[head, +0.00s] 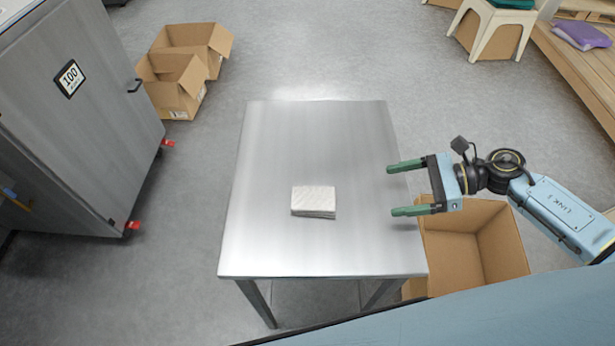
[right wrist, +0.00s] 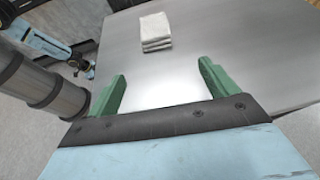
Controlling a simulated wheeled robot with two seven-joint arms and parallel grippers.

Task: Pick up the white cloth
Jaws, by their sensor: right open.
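A folded white cloth (head: 314,200) lies flat on the steel table (head: 310,140), a little below the middle of its top. It also shows in the right wrist view (right wrist: 155,30), beyond the fingertips and slightly left of the gap between them. My right gripper (head: 398,189) is open and empty. In the head view it is at the table's right edge, to the right of the cloth and apart from it, with its green fingers pointing left. My left gripper does not show in the head view.
An open cardboard box (head: 470,250) stands on the floor right of the table, below my right arm. More open boxes (head: 180,75) stand at the upper left. A grey cabinet (head: 80,130) is on the left. The rest of the tabletop is clear.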

